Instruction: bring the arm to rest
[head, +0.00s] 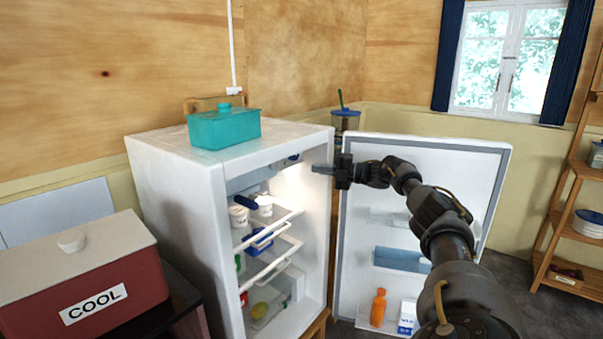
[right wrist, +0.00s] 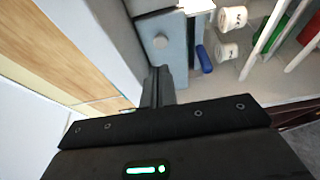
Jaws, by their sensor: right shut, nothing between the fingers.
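My right gripper (head: 322,169) is shut and empty, at the top of the open fridge's front, between the fridge body (head: 172,195) and its open door (head: 417,155). My black right arm reaches up to it from the lower right. In the right wrist view, the shut fingers (right wrist: 160,75) point towards the fridge's upper edge and inside. I cannot tell whether they touch the fridge. My left gripper is not in view.
The lit fridge holds white tubs (head: 239,215) and blue containers on wire shelves. A teal box (head: 223,128) sits on top. A red cool box (head: 85,285) stands at the left. The door holds an orange bottle (head: 378,307). Wooden shelves (head: 565,215) stand at the right.

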